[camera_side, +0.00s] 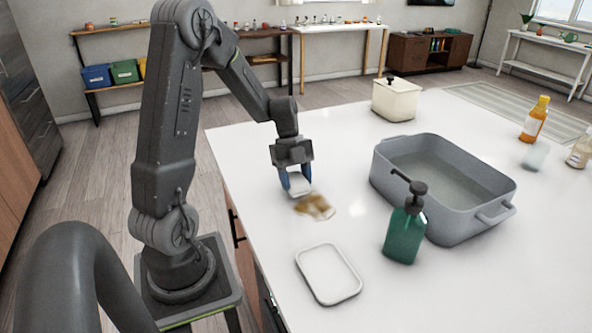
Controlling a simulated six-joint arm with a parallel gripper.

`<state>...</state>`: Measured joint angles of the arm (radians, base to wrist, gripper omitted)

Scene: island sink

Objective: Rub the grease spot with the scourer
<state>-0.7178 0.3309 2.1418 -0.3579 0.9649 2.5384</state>
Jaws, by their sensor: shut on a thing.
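The grease spot (315,206) is a brownish smear on the white countertop, left of the grey basin. My gripper (297,186) points down at the back-left edge of the spot. It is shut on a pale block, the scourer (299,188), which shows between the blue-sided fingers. The scourer is at or very near the counter surface. I cannot tell whether it touches the spot. Its upper part is hidden by the fingers.
A grey basin (390,205) stands to the right, with a green pump bottle (404,236) before it. A white tray (301,262) lies in front of the spot. A cream lidded container (395,103) stands behind. Bottles (535,119) stand at far right.

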